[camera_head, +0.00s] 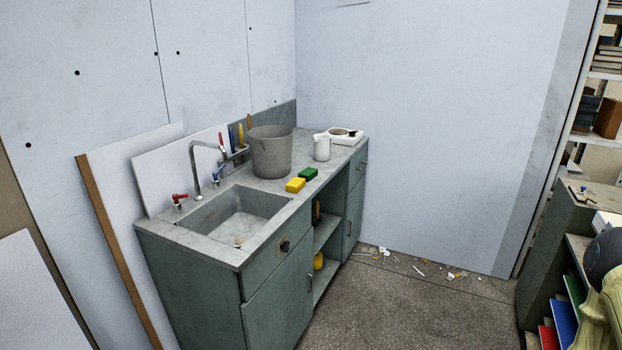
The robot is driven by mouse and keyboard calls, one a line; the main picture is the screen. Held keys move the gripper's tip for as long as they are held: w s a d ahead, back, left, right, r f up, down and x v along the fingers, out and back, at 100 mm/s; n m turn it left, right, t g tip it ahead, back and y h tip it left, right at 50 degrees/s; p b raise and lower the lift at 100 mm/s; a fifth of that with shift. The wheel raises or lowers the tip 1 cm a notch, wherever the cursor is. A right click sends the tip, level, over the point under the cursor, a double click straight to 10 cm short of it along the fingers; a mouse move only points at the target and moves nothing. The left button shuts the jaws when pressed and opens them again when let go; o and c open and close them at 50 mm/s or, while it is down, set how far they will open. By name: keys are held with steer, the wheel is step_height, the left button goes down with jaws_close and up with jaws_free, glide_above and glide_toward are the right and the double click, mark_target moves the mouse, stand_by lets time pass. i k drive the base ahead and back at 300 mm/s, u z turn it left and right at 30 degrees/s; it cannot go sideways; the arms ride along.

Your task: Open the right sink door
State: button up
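The green sink cabinet (190,290) stands against the left wall with a grey worktop. Its narrow right door (353,212) is at the far right end, below a small drawer (358,168); it looks shut. A small dark handle (349,228) is on it. The wider left door (280,305) under the sink basin (238,217) also looks shut, with a vertical handle (309,282) near its right edge. Open shelves (325,232) lie between the two doors. My gripper is not in view.
A grey bucket (271,155), a white jug (321,148) and yellow (295,185) and green (308,174) sponges stand on the worktop. Debris (450,275) lies along the back wall. A green shelf unit (545,265) stands at right. The floor (410,315) before the cabinet is mostly clear.

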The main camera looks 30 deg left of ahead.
mark_target(354, 201)
steer(key=z, duration=0.2)
steer(key=i, duration=2.95)
steer(key=u, duration=1.95)
